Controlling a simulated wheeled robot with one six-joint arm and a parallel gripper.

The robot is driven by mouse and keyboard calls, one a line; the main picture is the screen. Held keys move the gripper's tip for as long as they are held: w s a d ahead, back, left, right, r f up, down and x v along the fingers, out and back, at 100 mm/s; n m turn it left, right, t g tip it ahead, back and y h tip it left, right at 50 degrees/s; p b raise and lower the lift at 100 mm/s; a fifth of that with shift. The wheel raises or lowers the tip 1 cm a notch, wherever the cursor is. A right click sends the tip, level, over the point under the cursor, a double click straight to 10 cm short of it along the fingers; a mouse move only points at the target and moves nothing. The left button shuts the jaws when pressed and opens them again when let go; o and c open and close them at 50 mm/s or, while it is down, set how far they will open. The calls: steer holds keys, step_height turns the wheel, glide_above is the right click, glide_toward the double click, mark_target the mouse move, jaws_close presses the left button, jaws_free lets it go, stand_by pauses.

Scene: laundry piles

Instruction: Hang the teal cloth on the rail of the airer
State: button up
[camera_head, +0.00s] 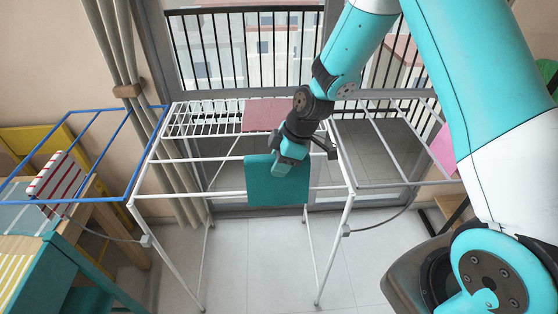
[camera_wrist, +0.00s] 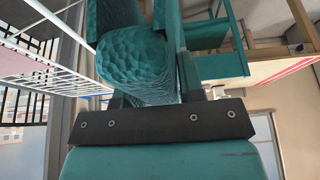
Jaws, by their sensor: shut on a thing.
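The teal cloth (camera_head: 276,188) hangs from my gripper (camera_head: 290,152) over the near half of the white airer (camera_head: 190,194). It hides part of the front rail and the end of a rail behind it; I cannot tell whether it touches either. In the wrist view the cloth (camera_wrist: 135,62) is a thick, rounded, dimpled fold between the fingers of my gripper (camera_wrist: 150,85), which is shut on it. The airer's white bars also show at the left of the wrist view (camera_wrist: 45,80).
A pink cloth (camera_head: 262,114) lies on the airer's far slats. A blue-framed wing (camera_head: 88,142) extends left, a white wing (camera_head: 385,135) right with another pink cloth (camera_head: 444,150). A table with a red-striped cloth (camera_head: 58,178) stands at left. Bare front rail shows left of the teal cloth.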

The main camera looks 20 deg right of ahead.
mark_target(279, 188)
steer(key=shift+f+b, duration=3.75)
steer(key=shift+f, duration=1.1)
steer(key=o, duration=1)
steer(key=shift+o, duration=0.2)
steer(key=b+v, duration=0.2)
steer(key=v, duration=1.5)
steer(key=shift+r, duration=0.25)
steer(key=s+a+r+m, duration=0.1)
steer(key=s+a+m, duration=0.1)
steer(key=s, duration=0.5)
steer(key=s+a+r+m+g, duration=0.1)
steer(key=s+a+r+m, duration=0.1)
steer(key=s+a, duration=0.3)
steer(key=s+a+r+m, duration=0.2)
steer(key=s+a+m, duration=0.1)
steer(key=s, duration=0.7)
steer(key=shift+s+a+r, duration=0.25)
steer(key=shift+s+a, duration=0.05)
steer(key=shift+a, duration=0.4)
